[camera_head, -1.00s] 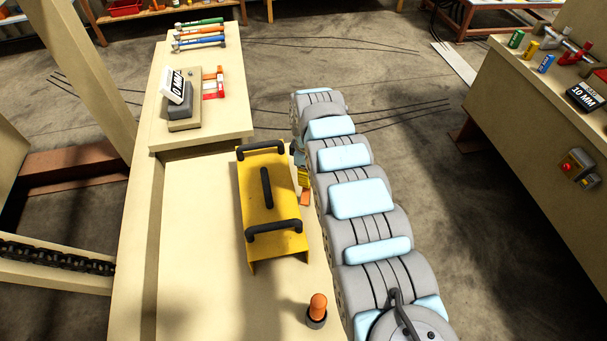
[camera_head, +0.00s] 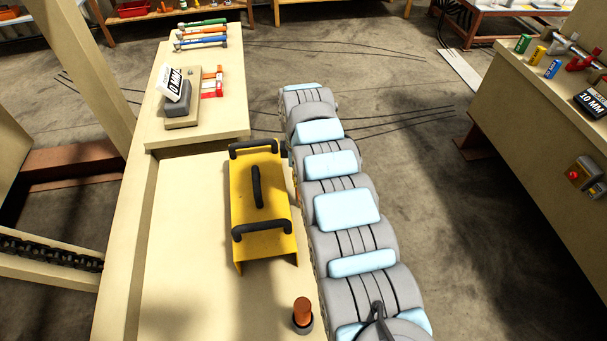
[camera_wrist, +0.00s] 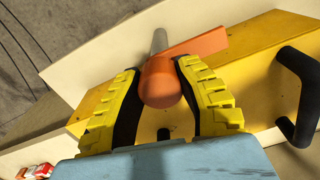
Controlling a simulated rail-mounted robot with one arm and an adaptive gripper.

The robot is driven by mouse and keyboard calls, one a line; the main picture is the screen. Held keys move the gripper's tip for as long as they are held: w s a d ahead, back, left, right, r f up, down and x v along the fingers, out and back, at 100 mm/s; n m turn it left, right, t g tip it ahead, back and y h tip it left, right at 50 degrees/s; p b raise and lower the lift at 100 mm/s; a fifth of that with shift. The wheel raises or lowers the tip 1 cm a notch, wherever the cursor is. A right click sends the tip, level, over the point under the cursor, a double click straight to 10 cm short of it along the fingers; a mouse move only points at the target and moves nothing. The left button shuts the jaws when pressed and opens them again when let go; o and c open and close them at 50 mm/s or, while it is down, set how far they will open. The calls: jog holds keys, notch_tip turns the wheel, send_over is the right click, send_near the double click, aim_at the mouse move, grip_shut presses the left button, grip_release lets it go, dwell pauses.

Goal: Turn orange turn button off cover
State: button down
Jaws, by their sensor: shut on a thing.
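The yellow cover (camera_head: 250,190) stands on the pale bench, with black handles on it. Its yellow face (camera_wrist: 255,75) and a black handle (camera_wrist: 300,95) also show in the wrist view. The orange turn button (camera_wrist: 200,48) is at the cover's side, with a rounded knob end and a flat arm reaching up and right. A grey pin shows behind it. My gripper (camera_wrist: 160,80) has its yellow, black-lined fingers on both sides of the knob end and is shut on it. In the head view my arm hides the gripper and the button.
An orange-topped peg (camera_head: 302,312) in a dark socket stands near the bench's front right. A block with a 10 MM sign (camera_head: 178,100) and several hammers (camera_head: 203,38) lie farther back. The bench left of the cover is clear.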

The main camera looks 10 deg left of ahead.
jog(key=shift+d, duration=0.15)
jog(key=c, duration=0.6)
grip_release()
jog(key=shift+d, duration=0.1)
notch_tip(320, 180, up, 11)
jog(key=shift+f, duration=0.1)
jog(key=shift+r, duration=0.6)
